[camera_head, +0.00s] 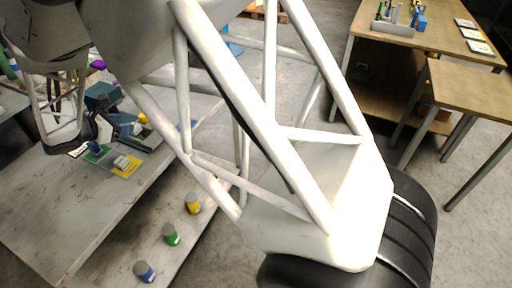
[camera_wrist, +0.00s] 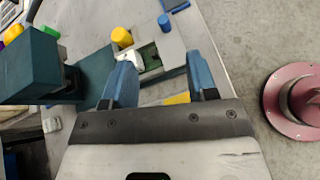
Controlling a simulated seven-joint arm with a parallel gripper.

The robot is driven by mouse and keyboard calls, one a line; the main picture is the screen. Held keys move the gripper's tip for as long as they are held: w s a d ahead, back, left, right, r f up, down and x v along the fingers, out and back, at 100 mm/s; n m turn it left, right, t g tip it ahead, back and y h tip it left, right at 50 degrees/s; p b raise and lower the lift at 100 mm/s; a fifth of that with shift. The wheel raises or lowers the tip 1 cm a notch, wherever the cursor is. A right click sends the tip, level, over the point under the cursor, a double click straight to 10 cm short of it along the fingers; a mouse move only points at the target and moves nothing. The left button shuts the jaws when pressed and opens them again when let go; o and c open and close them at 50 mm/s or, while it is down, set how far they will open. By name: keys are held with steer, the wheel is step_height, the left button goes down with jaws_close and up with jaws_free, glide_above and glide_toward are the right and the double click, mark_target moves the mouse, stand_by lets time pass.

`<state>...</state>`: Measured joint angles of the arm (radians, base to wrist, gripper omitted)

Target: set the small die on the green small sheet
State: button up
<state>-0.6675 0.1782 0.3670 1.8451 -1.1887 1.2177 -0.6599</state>
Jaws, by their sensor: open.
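My gripper (camera_wrist: 160,60) is open, with its two blue fingers apart and nothing seen held between them. Beyond the fingertips in the wrist view lies a small green sheet (camera_wrist: 150,60), with a whitish die (camera_wrist: 129,59) at its left side; I cannot tell how far it overlaps the sheet. The green sheet also shows in the head view (camera_head: 97,154). A pale die (camera_head: 121,162) lies on the yellow sheet (camera_head: 130,170) beside it. In the wrist view the yellow sheet (camera_wrist: 177,99) is mostly hidden by my gripper.
A teal press-like machine (camera_head: 103,97) stands behind the sheets and fills the left of the wrist view (camera_wrist: 30,68). Yellow (camera_head: 193,204), green (camera_head: 171,235) and blue (camera_head: 144,271) jars stand along the bench's right side. A round red object (camera_wrist: 294,95) is at right.

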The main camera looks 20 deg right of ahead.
steer(key=s+d+r+m+g+y, duration=0.1)
steer(key=s+d+r+m+g, duration=0.1)
steer(key=s+d+r+m, duration=0.45)
steer(key=s+d+r+m+g+y, duration=0.15)
steer(key=s+d, duration=0.25)
steer(key=d, duration=0.6)
steer(key=s+d+r+m+g+y, duration=0.1)
steer(key=s+d+r+m+g, duration=0.15)
steer(key=s+d, duration=0.4)
steer(key=s+d+m+y, duration=0.2)
steer(key=s+d+m, duration=0.1)
steer(key=s, duration=0.4)
steer(key=s+d+r+m+y, duration=0.1)
steer(key=s+d+m+y, duration=0.1)
steer(key=s+d+m, duration=0.2)
steer(key=s+d+r+m+t+y, duration=0.1)
steer(key=s+d+m+y, duration=0.1)
steer(key=s+m, duration=0.4)
steer(key=s+d, duration=0.1)
steer(key=s, duration=0.2)
steer(key=shift+s+d+r, duration=0.2)
steer(key=shift+s+d, duration=0.2)
